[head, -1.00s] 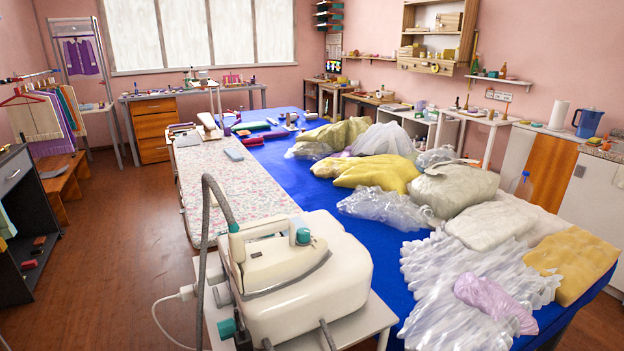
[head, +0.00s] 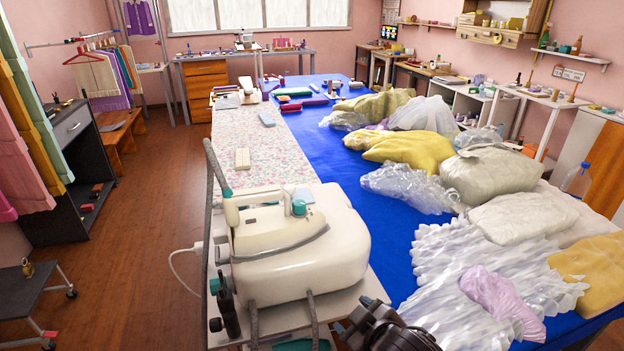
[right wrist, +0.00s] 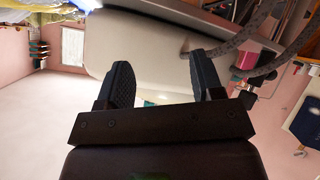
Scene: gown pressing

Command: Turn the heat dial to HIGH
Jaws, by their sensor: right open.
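The cream ironing station (head: 305,262) stands on a white-topped stand in the foreground of the head view, with the iron (head: 275,230) on top. A teal knob (head: 299,207) shows at the iron. I cannot make out a marked heat dial; the station's near face is mostly out of the head view. My right gripper (head: 346,328) is partly in view at the bottom edge, just right of the hoses. In the right wrist view my right gripper (right wrist: 158,75) is open and empty, its fingers toward the pale station body (right wrist: 150,50). My left gripper is not seen.
Grey hoses (head: 254,320) hang at the station's near side, and another rises at its left. A dark fitting (head: 229,303) sits at the station's left corner. The blue table (head: 395,235) at right carries bagged garments. The floor (head: 140,230) at left is largely clear.

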